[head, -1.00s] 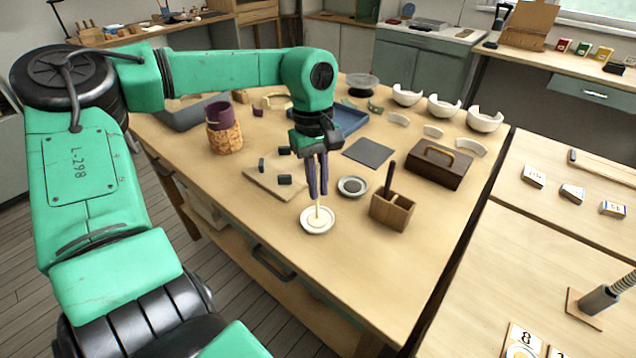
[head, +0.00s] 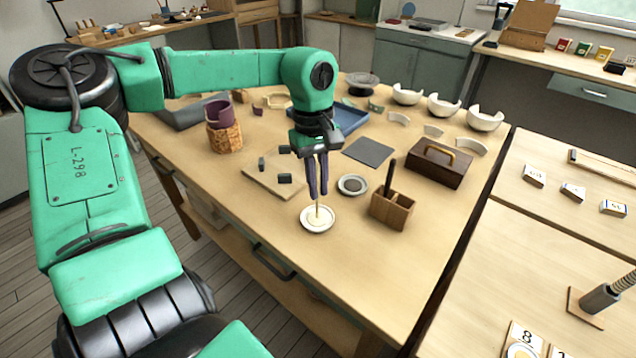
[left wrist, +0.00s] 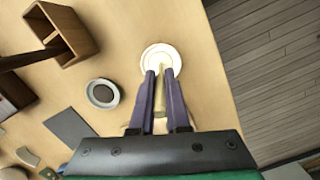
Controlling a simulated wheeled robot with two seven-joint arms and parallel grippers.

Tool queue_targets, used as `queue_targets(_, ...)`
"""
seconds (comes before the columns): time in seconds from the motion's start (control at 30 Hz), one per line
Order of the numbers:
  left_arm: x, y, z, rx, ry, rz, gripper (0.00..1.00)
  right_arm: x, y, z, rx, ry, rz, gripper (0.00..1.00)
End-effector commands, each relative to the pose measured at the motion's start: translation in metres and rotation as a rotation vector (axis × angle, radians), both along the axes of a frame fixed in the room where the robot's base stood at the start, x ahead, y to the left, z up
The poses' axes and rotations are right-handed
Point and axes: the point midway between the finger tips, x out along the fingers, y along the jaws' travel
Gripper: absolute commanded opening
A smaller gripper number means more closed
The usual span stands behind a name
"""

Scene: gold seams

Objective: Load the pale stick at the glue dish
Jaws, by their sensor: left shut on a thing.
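My left gripper (head: 318,193) points down over the bench and is shut on the pale stick (head: 318,208). The stick's lower end is in the white glue dish (head: 305,224), at the pale glue inside it. In the left wrist view, the stick (left wrist: 161,97) runs between the two purple fingers, and the dish (left wrist: 150,52) lies just beyond the fingertips. Whether the tip touches the dish bottom I cannot tell. My right gripper is not in view.
A small dish with dark contents (head: 352,185) and a wooden holder (head: 392,211) with a dark tool stand right of the gripper. A board (head: 262,183) with dark blocks lies left. White broken bowls (head: 444,107) stand at the back right. The bench front is clear.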

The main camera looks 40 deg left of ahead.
Motion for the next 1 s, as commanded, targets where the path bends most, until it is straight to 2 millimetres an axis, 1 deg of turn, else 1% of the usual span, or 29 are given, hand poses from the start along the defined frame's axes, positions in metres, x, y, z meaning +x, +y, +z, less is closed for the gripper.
queue_targets(0.17,-0.001,0.0,0.0,0.0,0.003,0.0,0.0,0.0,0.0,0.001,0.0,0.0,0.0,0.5)
queue_targets(0.83,0.0,0.0,0.068,0.0,0.001,0.0,0.0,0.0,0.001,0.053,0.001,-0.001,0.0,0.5)
queue_targets(0.9,0.0,0.0,0.071,-0.001,0.001,0.0,0.0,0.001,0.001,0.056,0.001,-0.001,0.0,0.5)
queue_targets(1.0,0.0,0.0,0.07,0.0,0.002,0.0,0.0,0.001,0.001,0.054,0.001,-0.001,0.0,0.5)
